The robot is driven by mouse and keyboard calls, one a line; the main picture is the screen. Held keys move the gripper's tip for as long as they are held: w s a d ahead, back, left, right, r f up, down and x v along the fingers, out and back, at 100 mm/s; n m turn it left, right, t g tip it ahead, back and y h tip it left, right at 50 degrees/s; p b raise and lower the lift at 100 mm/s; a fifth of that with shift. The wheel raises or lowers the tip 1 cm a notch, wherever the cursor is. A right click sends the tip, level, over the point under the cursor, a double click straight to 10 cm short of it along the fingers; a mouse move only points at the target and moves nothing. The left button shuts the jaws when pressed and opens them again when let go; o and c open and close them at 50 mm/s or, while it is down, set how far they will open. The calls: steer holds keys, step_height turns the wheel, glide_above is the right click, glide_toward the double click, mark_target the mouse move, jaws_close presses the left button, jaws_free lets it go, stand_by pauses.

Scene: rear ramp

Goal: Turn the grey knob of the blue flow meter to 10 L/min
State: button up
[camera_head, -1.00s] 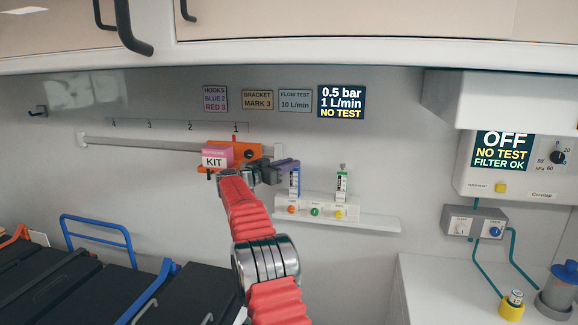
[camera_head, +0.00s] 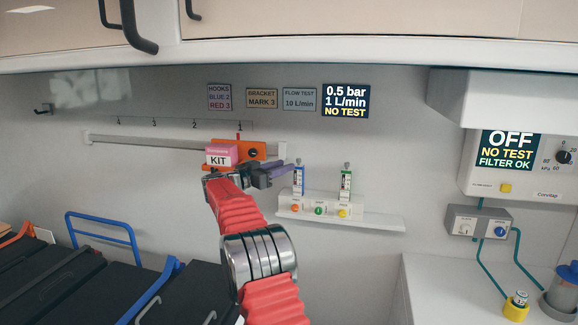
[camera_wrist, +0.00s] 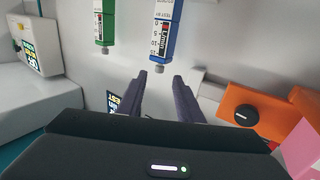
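The blue flow meter (camera_head: 299,183) stands upright on the wall shelf, and its scale shows upside down in the wrist view (camera_wrist: 166,32). Its grey knob (camera_wrist: 158,67) is at the meter's end, just beyond and between my fingertips in that view. My gripper (camera_wrist: 160,76) is open, with dark purple fingers apart and nothing between them. In the head view my gripper (camera_head: 293,168) is beside the meter's top, on its left. I cannot tell whether a finger touches the knob. The wall display (camera_head: 345,101) reads 0.5 bar, 1 L/min, NO TEST. The FLOW TEST card (camera_head: 299,98) reads 10 L/min.
A green flow meter (camera_head: 346,184) stands close by on the right. An orange bracket (camera_head: 256,152) with a black knob and a pink KIT box (camera_head: 220,155) are left of the gripper. The shelf (camera_head: 375,218) carries several coloured outlets.

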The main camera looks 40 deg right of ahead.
steer(key=a, duration=0.8)
steer(key=shift+s, duration=0.45)
